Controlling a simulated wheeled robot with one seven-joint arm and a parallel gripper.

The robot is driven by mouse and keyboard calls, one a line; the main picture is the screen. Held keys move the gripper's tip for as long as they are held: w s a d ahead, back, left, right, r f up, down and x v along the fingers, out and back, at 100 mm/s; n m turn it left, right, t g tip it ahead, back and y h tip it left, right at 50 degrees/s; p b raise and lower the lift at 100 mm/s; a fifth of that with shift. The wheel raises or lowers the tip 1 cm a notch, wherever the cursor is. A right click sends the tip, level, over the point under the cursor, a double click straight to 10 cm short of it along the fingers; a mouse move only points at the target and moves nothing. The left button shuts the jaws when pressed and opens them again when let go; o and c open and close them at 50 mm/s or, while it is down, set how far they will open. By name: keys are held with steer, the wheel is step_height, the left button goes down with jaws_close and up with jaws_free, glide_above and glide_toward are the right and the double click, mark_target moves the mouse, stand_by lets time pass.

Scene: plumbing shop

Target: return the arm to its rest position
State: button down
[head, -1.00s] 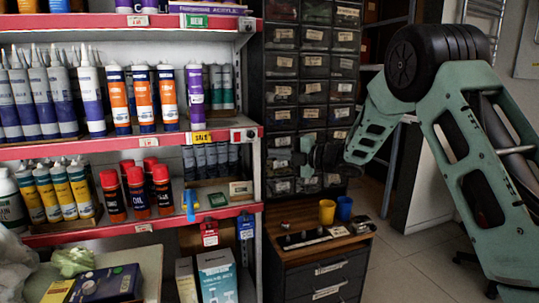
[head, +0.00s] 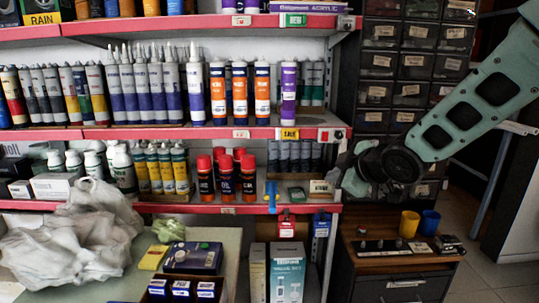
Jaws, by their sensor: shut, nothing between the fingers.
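My green and black arm (head: 470,108) enters at the upper right and slopes down to the left. Its wrist ends in a round black joint in front of the drawer cabinet. My gripper (head: 346,176) is small and partly dark against the cabinet, beside the right end of the red-edged shelf. It is shut and empty. I cannot tell whether it touches the shelf end.
Red-edged shelves (head: 190,133) hold tubes, cartridges and red-capped cans. A drawer cabinet (head: 400,55) stands behind my arm. A low cabinet (head: 395,292) below carries a yellow cup (head: 409,224) and a blue cup (head: 429,222). A table (head: 232,255) holds crumpled plastic and boxes. Floor shows at right.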

steer(key=s+f+m+g+h+p, duration=0.1)
steer(key=s+g, duration=0.4)
steer(key=s, duration=1.3)
steer(key=s+a+f+m+g+h+p, duration=0.1)
steer(key=s+f+m+g+h, duration=0.2)
steer(key=s, duration=1.5)
steer(key=m+g, duration=0.2)
steer(key=shift+s+a+m+p, duration=0.3)
steer(key=shift+s+m, duration=0.05)
steer(key=shift+m, duration=0.05)
